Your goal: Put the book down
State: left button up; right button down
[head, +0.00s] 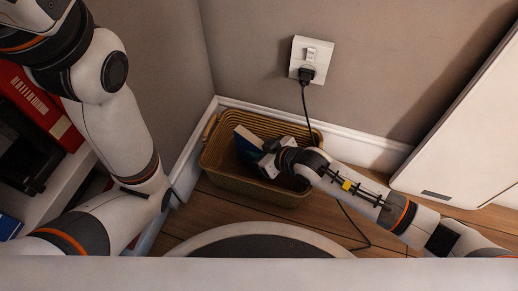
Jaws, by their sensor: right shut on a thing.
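My right gripper (266,162) reaches from the right into a brown woven basket (235,189) on the floor by the wall corner. It is shut on a dark blue book (246,145) with a pale edge. The book stands tilted inside the basket, its top near rim height. The gripper covers part of the book, and I cannot tell whether the book touches the basket's bottom. My left arm is at the left, but its gripper is out of view.
A black cord hangs from a white wall outlet (309,57) behind the basket and runs on past my right forearm. A white panel (455,130) stands at the right. At the left, a white shelf (62,180) holds a red book (35,103) and dark items.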

jog(key=shift+f, duration=0.25)
jog(key=c, duration=1.2)
grip_release()
jog(key=shift+r, duration=0.1)
